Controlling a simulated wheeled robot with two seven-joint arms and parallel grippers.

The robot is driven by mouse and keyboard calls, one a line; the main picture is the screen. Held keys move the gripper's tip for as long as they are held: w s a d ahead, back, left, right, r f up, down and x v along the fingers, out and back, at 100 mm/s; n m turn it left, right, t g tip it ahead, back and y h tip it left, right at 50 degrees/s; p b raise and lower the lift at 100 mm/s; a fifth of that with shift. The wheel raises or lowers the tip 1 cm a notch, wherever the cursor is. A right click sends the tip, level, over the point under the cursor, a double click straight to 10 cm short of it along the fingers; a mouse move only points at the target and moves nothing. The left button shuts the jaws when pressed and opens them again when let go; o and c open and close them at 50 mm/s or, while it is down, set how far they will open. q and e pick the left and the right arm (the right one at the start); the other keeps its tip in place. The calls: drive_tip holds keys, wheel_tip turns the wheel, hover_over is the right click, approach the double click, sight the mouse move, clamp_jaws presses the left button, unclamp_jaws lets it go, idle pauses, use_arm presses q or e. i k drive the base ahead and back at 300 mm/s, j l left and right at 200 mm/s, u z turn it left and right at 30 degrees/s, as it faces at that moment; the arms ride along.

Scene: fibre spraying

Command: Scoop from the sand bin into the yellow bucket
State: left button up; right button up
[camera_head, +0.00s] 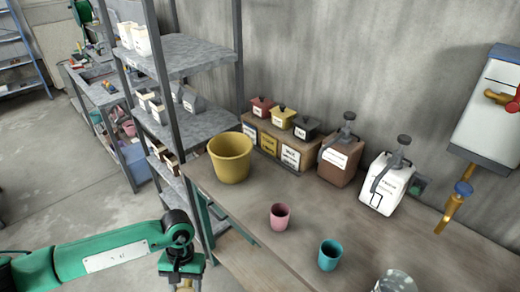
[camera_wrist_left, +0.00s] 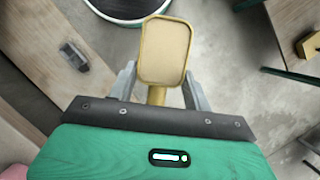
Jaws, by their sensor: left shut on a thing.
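The yellow bucket (camera_head: 230,158) stands upright at the left end of the workbench in the head view. Behind it is a row of labelled bins with red, yellow and black lids (camera_head: 282,120); the labels are too small to tell which is sand. My left gripper (camera_head: 184,284) is at the bottom edge, in front of the bench and away from the bucket. In the left wrist view it is shut on the handle of a yellow scoop (camera_wrist_left: 165,52). The scoop has a tan inner face; I cannot tell whether it holds sand. My right gripper is out of view.
A pink cup (camera_head: 279,216), a teal cup (camera_head: 329,255) and a metal container (camera_head: 396,282) stand on the workbench (camera_head: 445,245). A brown dispenser (camera_head: 339,158) and a white dispenser (camera_head: 386,184) stand by the wall. Metal shelving (camera_head: 185,130) rises left of the bucket.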

sight(230, 153)
drive_tip(key=i+j+z, duration=0.2)
drive_tip(key=j+z, duration=0.25)
drive_tip(key=i+j+z, duration=0.1)
drive_tip(key=j+z, duration=0.75)
drive_tip(key=i, duration=0.05)
